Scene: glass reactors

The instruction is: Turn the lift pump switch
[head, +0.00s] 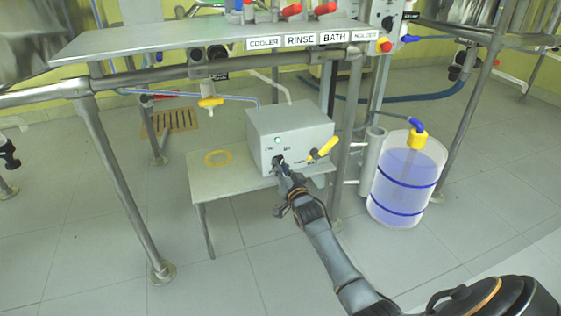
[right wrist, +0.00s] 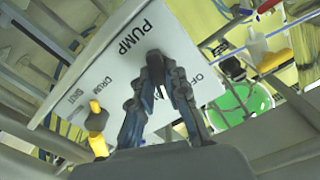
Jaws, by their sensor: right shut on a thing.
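The lift pump switch is on the front of a grey box (head: 290,125) that stands on a low shelf under the bench. My right gripper (head: 279,163) is at the lower left of the box front. In the right wrist view, my right gripper (right wrist: 158,88) is shut on the switch beside the printed words PUMP and OFF. The fingers hide most of the switch, so its exact angle cannot be told. A green lamp (head: 277,140) shows on the box above the gripper. My left gripper is not in view.
A yellow handle (head: 323,149) sticks out at the right of the box front; it also shows in the right wrist view (right wrist: 98,142). A blue-banded drum (head: 408,178) stands to the right. A yellow ring (head: 218,152) lies on the low shelf (head: 230,185). Bench legs stand on both sides.

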